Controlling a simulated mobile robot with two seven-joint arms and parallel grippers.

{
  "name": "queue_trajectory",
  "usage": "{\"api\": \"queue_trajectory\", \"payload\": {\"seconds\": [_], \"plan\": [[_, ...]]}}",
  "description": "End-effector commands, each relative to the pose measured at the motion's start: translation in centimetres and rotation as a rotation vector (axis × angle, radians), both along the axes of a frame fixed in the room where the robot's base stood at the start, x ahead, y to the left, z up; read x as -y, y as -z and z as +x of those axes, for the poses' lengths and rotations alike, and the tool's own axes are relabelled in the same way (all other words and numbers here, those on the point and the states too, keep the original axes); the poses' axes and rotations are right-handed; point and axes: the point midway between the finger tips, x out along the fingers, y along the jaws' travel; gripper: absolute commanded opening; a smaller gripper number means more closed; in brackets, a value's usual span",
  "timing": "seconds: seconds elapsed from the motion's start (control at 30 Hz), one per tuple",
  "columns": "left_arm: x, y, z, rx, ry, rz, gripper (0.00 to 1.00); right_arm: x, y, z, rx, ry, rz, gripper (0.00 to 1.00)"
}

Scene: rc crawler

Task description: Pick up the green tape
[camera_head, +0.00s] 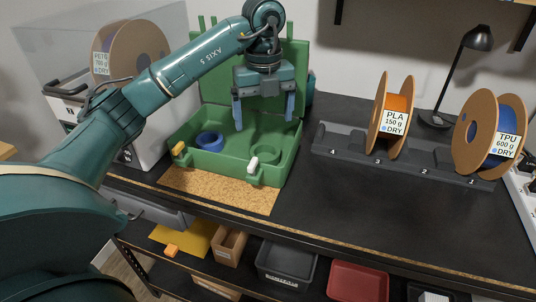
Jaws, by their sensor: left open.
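A green tape ring (266,156) lies in the right part of the open green case (222,168). A blue tape ring (209,141) lies in the left part of the same case. My left gripper (264,122) is open and empty, fingers pointing down, above the case and the green tape. There appears to be a gap between its fingertips and the tape, though its exact size is hard to tell. My right gripper is not in view.
The case stands on a cork mat (215,191) with its lid raised behind. A dark rack (345,145) to the right carries an orange spool (377,115) and a blue spool (466,130). A black lamp (478,40) stands behind. Bins, including a red one (358,281), sit below.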

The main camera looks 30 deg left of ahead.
Motion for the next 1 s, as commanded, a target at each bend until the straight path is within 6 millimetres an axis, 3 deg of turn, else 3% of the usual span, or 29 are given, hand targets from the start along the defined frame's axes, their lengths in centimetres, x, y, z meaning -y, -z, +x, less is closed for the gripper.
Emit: {"api": "queue_trajectory", "payload": {"seconds": [0.03,0.1,0.43,0.7,1.0], "plan": [[0.1,1.5,-0.1,-0.005,0.002,-0.003,0.9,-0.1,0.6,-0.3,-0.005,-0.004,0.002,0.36],[0.0,2.5,-0.1,-0.003,0.001,-0.002,0.9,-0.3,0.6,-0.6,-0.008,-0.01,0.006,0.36],[0.1,5.2,0.0,-0.002,0.002,-0.001,0.9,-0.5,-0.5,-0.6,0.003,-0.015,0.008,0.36],[0.0,9.0,0.2,-0.001,0.001,-0.001,0.9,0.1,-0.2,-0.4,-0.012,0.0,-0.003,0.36],[0.0,9.6,0.2,0.002,0.002,-0.001,0.9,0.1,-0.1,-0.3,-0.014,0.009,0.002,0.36]]}}
